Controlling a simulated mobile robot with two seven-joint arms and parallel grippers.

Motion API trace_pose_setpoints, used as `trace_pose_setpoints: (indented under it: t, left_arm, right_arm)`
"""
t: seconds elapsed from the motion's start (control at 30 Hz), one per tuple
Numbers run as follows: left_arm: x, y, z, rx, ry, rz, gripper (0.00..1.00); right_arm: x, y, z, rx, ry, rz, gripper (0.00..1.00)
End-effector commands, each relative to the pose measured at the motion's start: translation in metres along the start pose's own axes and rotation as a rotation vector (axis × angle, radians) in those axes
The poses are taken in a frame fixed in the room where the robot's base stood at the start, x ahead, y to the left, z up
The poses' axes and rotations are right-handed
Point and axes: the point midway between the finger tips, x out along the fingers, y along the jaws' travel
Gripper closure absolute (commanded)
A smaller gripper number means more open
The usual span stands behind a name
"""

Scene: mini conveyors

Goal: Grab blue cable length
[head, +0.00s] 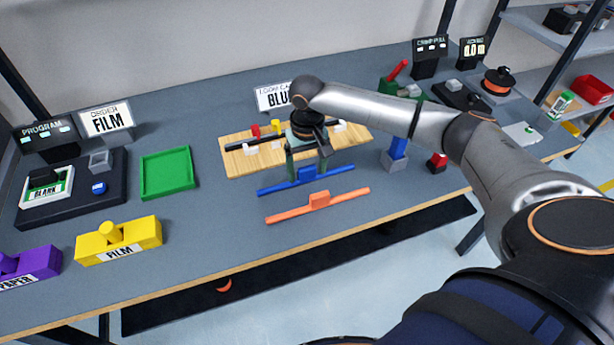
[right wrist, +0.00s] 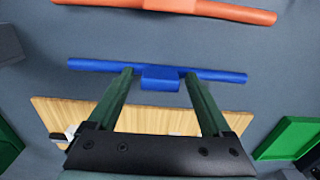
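The blue cable length (head: 343,171) is a thin blue bar with a raised blue block at its middle. It lies on the grey table between the wooden board and the orange length. My right gripper (head: 308,175) points down over its middle. In the right wrist view the fingers (right wrist: 158,75) are open, one on each side of the blue block (right wrist: 160,85), with gaps between block and fingers. I cannot tell how far the fingertips are above the table. My left gripper is not in view.
An orange length (head: 285,213) lies just in front. A blue block on a grey base (head: 396,155) stands to the right. A green tray (head: 168,172) lies left.

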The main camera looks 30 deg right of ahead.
Motion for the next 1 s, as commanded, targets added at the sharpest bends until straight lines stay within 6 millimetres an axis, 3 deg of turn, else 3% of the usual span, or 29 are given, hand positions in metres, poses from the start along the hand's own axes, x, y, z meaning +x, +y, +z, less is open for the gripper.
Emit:
trace_pose_setpoints:
  t: [0.07,0.7,1.0]
  left_arm:
    - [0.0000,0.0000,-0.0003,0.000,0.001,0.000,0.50]
    - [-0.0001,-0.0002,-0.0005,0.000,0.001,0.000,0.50]
    - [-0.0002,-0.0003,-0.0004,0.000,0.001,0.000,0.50]
  right_arm:
    - [-0.0003,-0.0002,-0.0001,0.000,0.000,0.000,0.27]
    - [-0.0007,0.0000,-0.0003,0.000,0.001,0.000,0.99]
    - [-0.0016,-0.0001,-0.0005,0.000,0.001,-0.001,1.00]
